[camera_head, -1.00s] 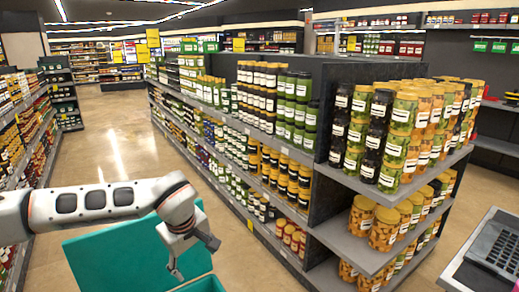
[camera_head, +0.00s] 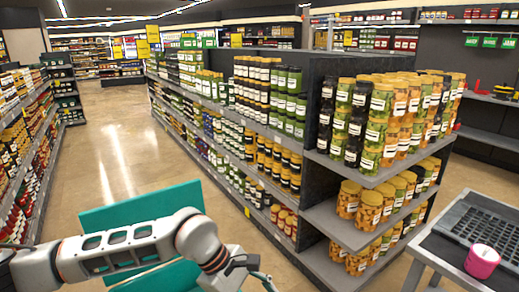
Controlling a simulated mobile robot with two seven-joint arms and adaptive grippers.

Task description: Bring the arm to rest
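My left arm (camera_head: 125,250) comes in from the lower left and reaches to the right across the teal panel. My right arm and gripper are not in view. No vacuum pump shows.
A teal panel (camera_head: 155,207) stands behind my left arm. A table with a dark gridded surface (camera_head: 470,222) and a pink cylinder (camera_head: 482,261) is at lower right. A shelf unit of jars (camera_head: 340,232) fills the middle. The aisle floor (camera_head: 120,140) at left is clear.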

